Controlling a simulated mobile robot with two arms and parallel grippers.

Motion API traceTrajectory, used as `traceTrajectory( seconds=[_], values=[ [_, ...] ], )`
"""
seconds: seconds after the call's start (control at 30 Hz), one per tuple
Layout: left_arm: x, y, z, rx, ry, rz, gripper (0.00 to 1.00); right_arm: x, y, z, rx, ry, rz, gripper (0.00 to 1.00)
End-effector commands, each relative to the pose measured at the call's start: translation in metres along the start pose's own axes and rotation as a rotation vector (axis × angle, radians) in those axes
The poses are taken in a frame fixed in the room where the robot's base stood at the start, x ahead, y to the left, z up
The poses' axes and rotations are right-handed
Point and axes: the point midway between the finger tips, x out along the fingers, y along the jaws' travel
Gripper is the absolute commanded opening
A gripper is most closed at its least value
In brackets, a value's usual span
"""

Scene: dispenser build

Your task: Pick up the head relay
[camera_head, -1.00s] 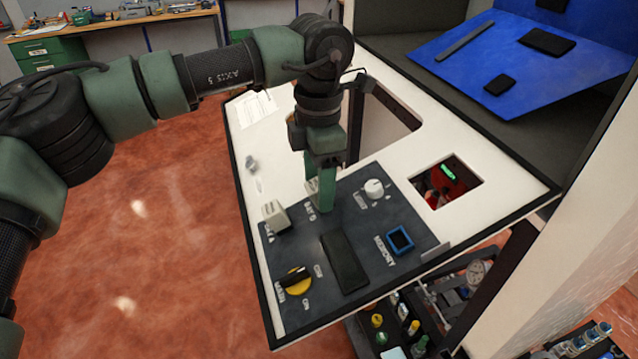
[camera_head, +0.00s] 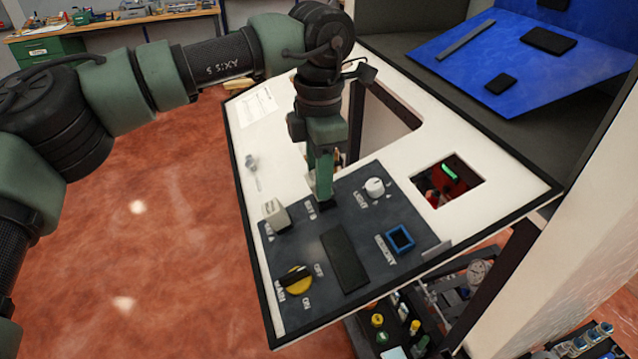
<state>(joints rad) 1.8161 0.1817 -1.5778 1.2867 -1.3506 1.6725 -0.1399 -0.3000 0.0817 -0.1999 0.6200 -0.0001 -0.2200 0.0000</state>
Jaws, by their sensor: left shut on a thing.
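My left gripper (camera_head: 322,192) points down over the dark control panel (camera_head: 318,222) on the white top. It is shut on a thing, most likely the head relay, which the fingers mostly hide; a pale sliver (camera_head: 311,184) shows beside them. The fingertips are just above a dark square socket (camera_head: 326,206) at the panel's far edge. I cannot tell whether the held piece is fully clear of the socket. A similar pale block (camera_head: 276,214) sits in the panel to the left. My right gripper is not in view.
The panel carries a white knob (camera_head: 374,187), a blue-rimmed memory slot (camera_head: 400,239), a black pad (camera_head: 344,260) and a yellow main switch (camera_head: 296,280). Openings lie behind and right of the gripper. A blue board (camera_head: 530,60) leans at the back right.

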Motion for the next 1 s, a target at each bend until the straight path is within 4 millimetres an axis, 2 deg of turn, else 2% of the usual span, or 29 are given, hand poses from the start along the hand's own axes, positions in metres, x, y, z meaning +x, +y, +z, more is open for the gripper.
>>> traceTrajectory(
  seconds=[0.17,0.4,0.53,0.7,0.83,1.0],
  values=[
    [-0.032,0.0,0.001,-0.001,-0.003,0.004,0.0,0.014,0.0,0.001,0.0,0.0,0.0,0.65],
    [-0.104,-0.001,0.001,-0.001,-0.004,0.002,0.0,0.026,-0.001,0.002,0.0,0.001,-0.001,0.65],
    [-0.14,-0.001,0.001,0.0,-0.002,0.0,0.0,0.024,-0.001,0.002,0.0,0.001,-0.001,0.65],
    [-0.172,-0.001,0.0,-0.001,0.001,0.001,0.0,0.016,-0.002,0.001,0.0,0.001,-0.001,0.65],
    [-0.183,-0.001,0.0,0.0,0.001,0.0,0.0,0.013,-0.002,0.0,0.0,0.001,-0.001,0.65],
    [-0.186,-0.001,0.0,0.002,0.001,-0.002,0.0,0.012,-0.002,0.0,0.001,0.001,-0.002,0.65]
  ],
)
